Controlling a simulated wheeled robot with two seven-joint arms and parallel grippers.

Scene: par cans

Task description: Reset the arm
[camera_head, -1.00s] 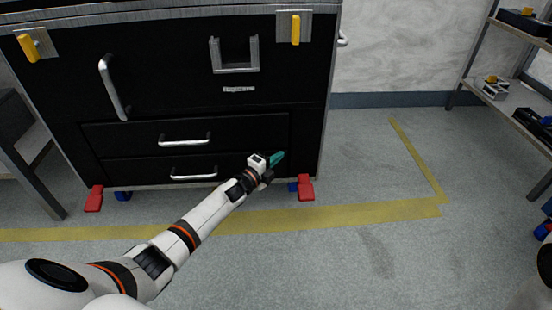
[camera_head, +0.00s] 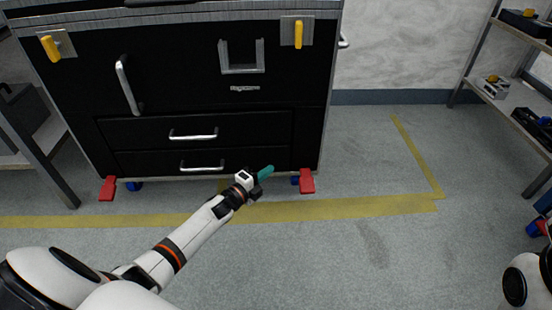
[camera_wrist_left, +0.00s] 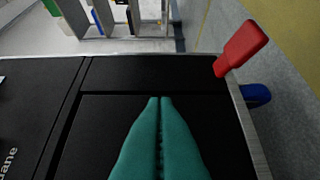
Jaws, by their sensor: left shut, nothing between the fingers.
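My left arm reaches in from the lower left of the head view. Its gripper (camera_head: 265,170), with teal fingers, is near the lower edge of a black cabinet (camera_head: 215,95) on wheels. In the left wrist view the two teal fingers (camera_wrist_left: 160,100) are pressed together with nothing between them. The cabinet's dark face fills much of that view. A red caster pedal (camera_wrist_left: 241,48) stands right of the fingers there. It also shows in the head view (camera_head: 307,181), to the right of the gripper. My right gripper is not in view; only a white part of my right arm shows at the lower right.
The cabinet has two drawers with silver handles (camera_head: 202,166) and a door handle (camera_head: 128,85). Another red pedal (camera_head: 107,189) is at its left. Shelves stand at the left and right (camera_head: 498,102). The grey floor (camera_head: 340,250) with yellow tape (camera_head: 340,208) is clear.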

